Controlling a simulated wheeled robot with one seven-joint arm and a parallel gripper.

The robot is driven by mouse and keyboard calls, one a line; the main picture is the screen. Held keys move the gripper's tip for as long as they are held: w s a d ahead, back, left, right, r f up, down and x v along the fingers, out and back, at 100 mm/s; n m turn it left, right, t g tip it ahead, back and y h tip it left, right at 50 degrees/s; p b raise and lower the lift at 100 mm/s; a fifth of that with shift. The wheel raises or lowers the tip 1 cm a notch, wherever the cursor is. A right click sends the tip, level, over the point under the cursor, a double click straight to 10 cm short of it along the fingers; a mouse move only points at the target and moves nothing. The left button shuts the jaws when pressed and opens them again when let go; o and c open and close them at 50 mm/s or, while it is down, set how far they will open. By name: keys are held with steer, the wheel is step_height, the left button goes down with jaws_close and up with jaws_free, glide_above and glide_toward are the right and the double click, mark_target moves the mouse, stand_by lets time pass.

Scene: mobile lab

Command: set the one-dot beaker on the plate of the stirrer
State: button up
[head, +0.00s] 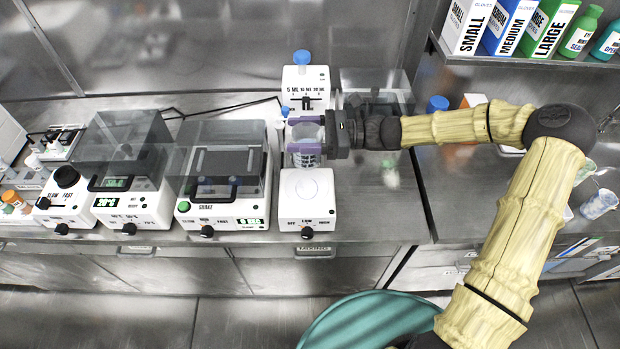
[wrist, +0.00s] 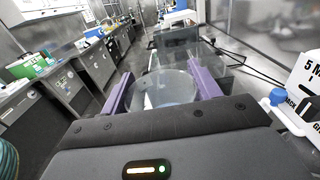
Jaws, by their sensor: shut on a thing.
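My gripper (head: 303,134) is shut on a clear glass beaker (head: 308,160), with its purple fingers on either side of the glass. In the wrist view the beaker (wrist: 166,90) shows between the two fingers. I cannot make out its dot mark. The stirrer (head: 307,213) is a white box with a front knob and OFF, LOW, HIGH marks. Its round pale plate (head: 307,187) looks bare. The beaker is upright at the back edge of the stirrer in the head view; I cannot tell its exact height or whether it overhangs the plate.
A white dispenser (head: 305,84) with a blue cap stands behind my gripper. A shaker with a clear cover (head: 228,205) is close on the stirrer's left, with a lidded heater (head: 128,203) beyond. Bare steel counter (head: 375,215) lies to the stirrer's right.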

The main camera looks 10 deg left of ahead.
mark_target(293, 154)
steer(key=shift+s+a, duration=0.1)
steer(key=shift+s, duration=0.2)
steer(key=shift+s+f, duration=0.15)
steer(key=shift+s, duration=0.05)
steer(key=f, duration=0.5)
steer(key=shift+w+f+p, duration=0.2)
steer(key=shift+f+p, duration=0.2)
steer(key=shift+f, duration=1.9)
steer(key=shift+f, duration=0.2)
steer(key=o, duration=1.3)
steer(key=shift+o, duration=0.2)
